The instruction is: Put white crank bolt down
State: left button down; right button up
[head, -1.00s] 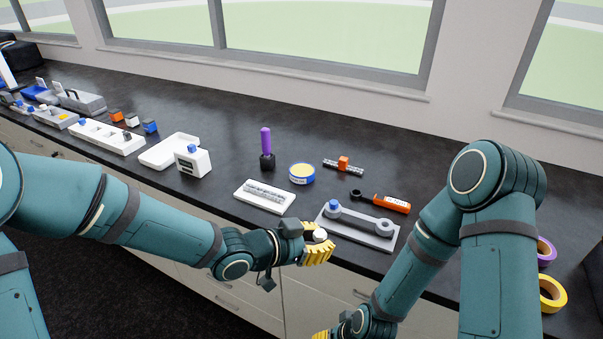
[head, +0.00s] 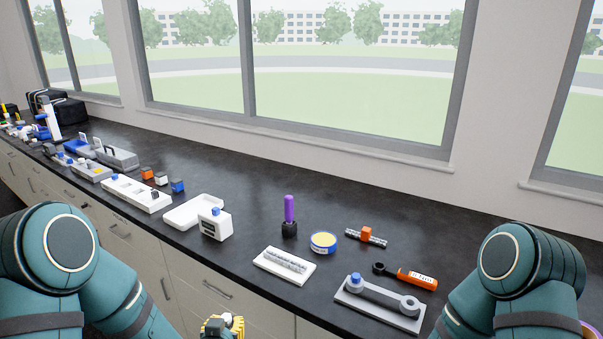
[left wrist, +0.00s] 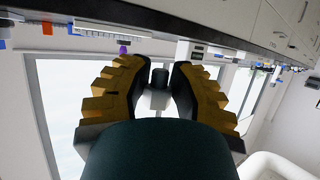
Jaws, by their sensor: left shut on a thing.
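My left gripper (head: 222,326) shows at the bottom edge of the head view, in front of the counter. In the left wrist view its yellow ridged fingers (left wrist: 157,95) are shut on the white crank bolt (left wrist: 156,101), a small white piece. The bolt also shows at the gripper in the head view (head: 228,319), partly cut off by the frame. The grey crank arm (head: 380,297) lies on its light grey plate (head: 375,312), with a blue bolt (head: 355,280) at its left end. My right gripper is out of view.
Near the crank are a white tray with a ridged grey strip (head: 285,265), a blue and yellow tin (head: 323,242), a purple-handled tool (head: 289,210) and an orange-handled wrench (head: 415,279). A white box (head: 215,225) stands further left.

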pick_arm(q)
jog(key=shift+s+a+f, duration=0.1)
jog(key=shift+a+f, duration=0.05)
jog(key=shift+a, duration=0.3)
jog(key=shift+d, duration=0.1)
jog(key=s+d+r+m+g+h, duration=0.35)
jog(key=d+r+m+h, duration=0.4)
jog(key=d, duration=0.55)
jog(key=shift+w+d+f+m+g+h, duration=1.75)
jog(key=shift+f+m+h, duration=0.45)
jog(key=shift+f, duration=0.4)
notch_tip(320, 180, up, 11)
jog(key=w+d+n+t+y, duration=0.1)
jog(key=w+n+t+y, duration=0.1)
jog(key=n+t+y, duration=0.5)
jog(key=n+y, duration=0.5)
jog(key=shift+d, duration=0.2)
jog(key=shift+w+a+f, duration=0.1)
jog(key=shift+f, duration=0.05)
